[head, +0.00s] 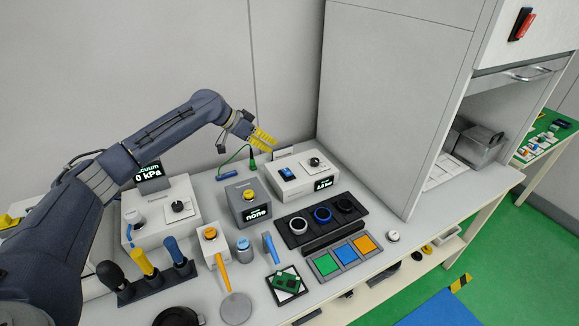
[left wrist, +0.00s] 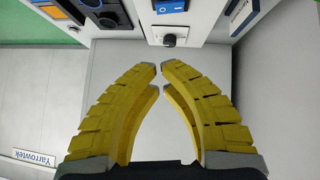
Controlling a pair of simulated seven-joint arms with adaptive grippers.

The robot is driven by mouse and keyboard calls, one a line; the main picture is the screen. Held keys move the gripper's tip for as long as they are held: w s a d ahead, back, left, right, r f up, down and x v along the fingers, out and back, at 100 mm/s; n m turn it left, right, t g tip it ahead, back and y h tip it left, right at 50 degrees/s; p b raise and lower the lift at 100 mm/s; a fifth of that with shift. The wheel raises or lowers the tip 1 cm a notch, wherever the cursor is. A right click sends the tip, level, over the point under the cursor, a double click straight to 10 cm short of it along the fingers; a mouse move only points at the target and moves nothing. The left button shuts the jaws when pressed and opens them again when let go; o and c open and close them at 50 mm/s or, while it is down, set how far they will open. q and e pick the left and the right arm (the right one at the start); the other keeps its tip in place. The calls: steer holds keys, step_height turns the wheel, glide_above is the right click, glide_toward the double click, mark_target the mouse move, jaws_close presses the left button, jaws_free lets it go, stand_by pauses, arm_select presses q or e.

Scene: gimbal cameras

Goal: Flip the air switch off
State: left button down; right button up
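The air unit is a white box (head: 301,183) at the back of the bench in the head view. It has a blue rocker switch (head: 287,162), a black knob (head: 314,162) and a small dark display on its front edge. The switch also shows in the left wrist view, cut by the top edge (left wrist: 170,5), with the knob (left wrist: 170,40) below it. My left gripper (head: 268,141) has yellow ribbed fingers and hangs above and behind the box, apart from it. Its tips almost meet, with nothing between them (left wrist: 159,68). My right gripper is out of view.
A vacuum unit (head: 150,206) stands left, and a grey box (head: 235,208) with a yellow button stands between. A green cable connector (head: 252,163) lies near the gripper. A tall white cabinet (head: 390,100) rises on the right.

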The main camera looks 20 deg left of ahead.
arm_select(q)
steer(key=shift+f, duration=0.1)
glide_above(291, 173)
step_height(291, 173, down, 8)
steer(key=shift+w+a+f, duration=0.1)
steer(key=shift+w, duration=0.05)
steer(key=shift+f, duration=1.3)
